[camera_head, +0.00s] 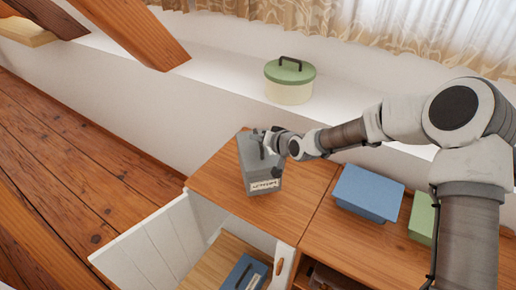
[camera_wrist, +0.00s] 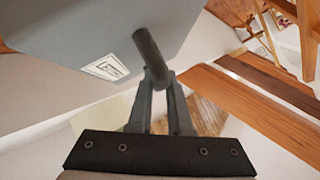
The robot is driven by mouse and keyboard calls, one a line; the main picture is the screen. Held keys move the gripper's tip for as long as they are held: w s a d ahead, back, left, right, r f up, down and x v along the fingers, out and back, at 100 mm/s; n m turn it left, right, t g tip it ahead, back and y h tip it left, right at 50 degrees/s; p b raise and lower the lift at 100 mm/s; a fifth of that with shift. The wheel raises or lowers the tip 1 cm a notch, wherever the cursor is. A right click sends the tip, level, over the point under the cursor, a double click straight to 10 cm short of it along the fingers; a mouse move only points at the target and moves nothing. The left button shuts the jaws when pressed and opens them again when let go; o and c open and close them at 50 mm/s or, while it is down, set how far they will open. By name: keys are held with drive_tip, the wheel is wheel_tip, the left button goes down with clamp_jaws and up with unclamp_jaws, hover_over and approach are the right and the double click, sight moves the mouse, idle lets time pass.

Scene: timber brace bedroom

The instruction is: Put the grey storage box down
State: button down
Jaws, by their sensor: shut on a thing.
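The grey storage box (camera_head: 258,170) has a white label on its front and a handle bar. In the head view it appears over the left part of the wooden cabinet top (camera_head: 212,187), near its back edge. I cannot tell whether its base touches the wood. My gripper (camera_head: 268,139) is at the top of the box, shut on its handle. In the wrist view the fingers of my gripper (camera_wrist: 160,82) close on the dark round handle, and the grey box (camera_wrist: 95,25) fills the upper left, its label visible. The box's underside is hidden.
A blue box (camera_head: 368,193) and a green box (camera_head: 422,218) sit on the right part of the top. A round green-lidded tin (camera_head: 290,82) stands on the white ledge behind. A white cabinet door (camera_head: 140,250) hangs open below. A timber brace (camera_head: 135,32) slants at upper left.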

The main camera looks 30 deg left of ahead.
sight(258, 148)
drive_tip(key=shift+w+a+f, duration=0.1)
drive_tip(key=shift+a+f, duration=0.05)
drive_tip(key=shift+f, duration=1.8)
drive_tip(key=shift+f, duration=0.2)
drive_tip(key=c, duration=0.8)
unclamp_jaws()
drive_tip(key=shift+c, duration=0.2)
drive_tip(key=shift+r, duration=0.2)
drive_tip(key=v, duration=1.2)
drive_tip(key=shift+f, duration=0.15)
